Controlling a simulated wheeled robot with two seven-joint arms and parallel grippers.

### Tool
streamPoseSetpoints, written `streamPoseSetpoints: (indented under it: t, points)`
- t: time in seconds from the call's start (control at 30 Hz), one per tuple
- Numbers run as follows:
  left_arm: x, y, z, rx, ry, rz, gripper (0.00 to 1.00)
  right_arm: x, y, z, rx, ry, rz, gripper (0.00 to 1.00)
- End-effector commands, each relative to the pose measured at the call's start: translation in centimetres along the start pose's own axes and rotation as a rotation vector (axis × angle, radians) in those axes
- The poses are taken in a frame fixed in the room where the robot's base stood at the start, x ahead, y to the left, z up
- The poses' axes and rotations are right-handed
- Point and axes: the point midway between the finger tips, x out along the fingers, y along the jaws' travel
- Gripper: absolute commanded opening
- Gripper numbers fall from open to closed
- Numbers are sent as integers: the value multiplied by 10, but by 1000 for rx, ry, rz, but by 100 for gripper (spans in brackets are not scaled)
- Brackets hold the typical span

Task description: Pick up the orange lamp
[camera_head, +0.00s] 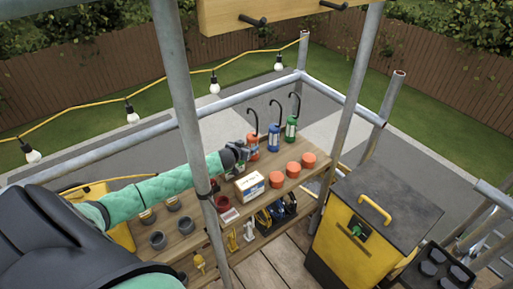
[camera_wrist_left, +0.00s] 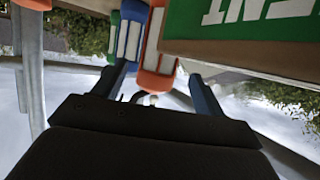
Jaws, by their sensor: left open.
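The orange lamp (camera_head: 252,145) stands on the wooden shelf with a dark hook rising from its top. A blue lamp (camera_head: 273,138) and a green lamp (camera_head: 291,129) stand to its right. My left gripper (camera_head: 240,155) is open just left of the orange lamp and partly overlaps it in the head view. In the left wrist view, the orange lamp (camera_wrist_left: 158,42) appears ahead, between the directions of my two fingers (camera_wrist_left: 155,88), and the blue lamp (camera_wrist_left: 130,35) is beside it. I cannot tell if a finger touches the orange lamp. My right gripper is not in view.
A small box (camera_head: 250,187) and several orange pots (camera_head: 277,179) sit in front of the lamps. In the left wrist view, a large green panel (camera_wrist_left: 250,25) is close at upper right. Metal scaffold poles (camera_head: 180,90) cross the view. A yellow cabinet (camera_head: 350,248) stands at right.

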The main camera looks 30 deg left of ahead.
Motion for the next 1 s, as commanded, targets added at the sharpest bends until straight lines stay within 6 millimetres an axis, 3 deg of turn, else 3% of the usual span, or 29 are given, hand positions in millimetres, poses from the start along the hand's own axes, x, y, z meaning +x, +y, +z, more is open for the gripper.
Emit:
streamPoseSetpoints:
  t: [0.7, 1.0]
  points:
    - [60, 1, 0, 2, 1, -1, 71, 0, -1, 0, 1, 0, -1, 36]
    - [65, 2, 0, 3, 1, 0, 71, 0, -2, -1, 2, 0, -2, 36]
